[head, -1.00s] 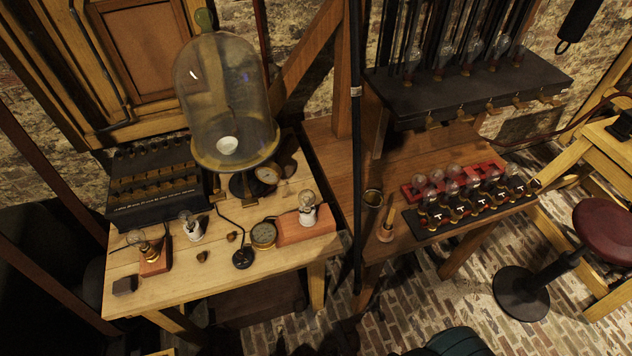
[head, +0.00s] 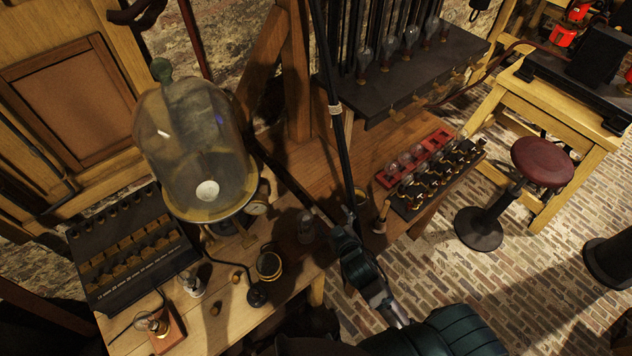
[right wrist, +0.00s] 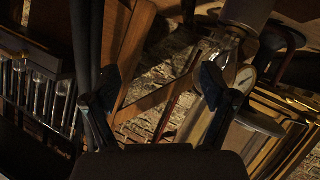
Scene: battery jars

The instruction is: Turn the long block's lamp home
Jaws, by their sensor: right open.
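A clear glass lamp (head: 306,227) stands on the long reddish block at the front right of the pale workbench. In the head view my right forearm and shadow cover most of the block, so the lamp's seat is hidden. My right gripper (head: 334,213) is just right of the lamp, its fingers dark and hard to make out. In the right wrist view the right gripper (right wrist: 157,90) is open with nothing between its fingers. A glass bulb (right wrist: 228,50) shows beyond the right-hand finger, outside the jaws. My left gripper is not in view.
A large glass bell jar (head: 195,150) stands behind the lamp. A red rack (head: 415,158) and a stool (head: 542,162) are right.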

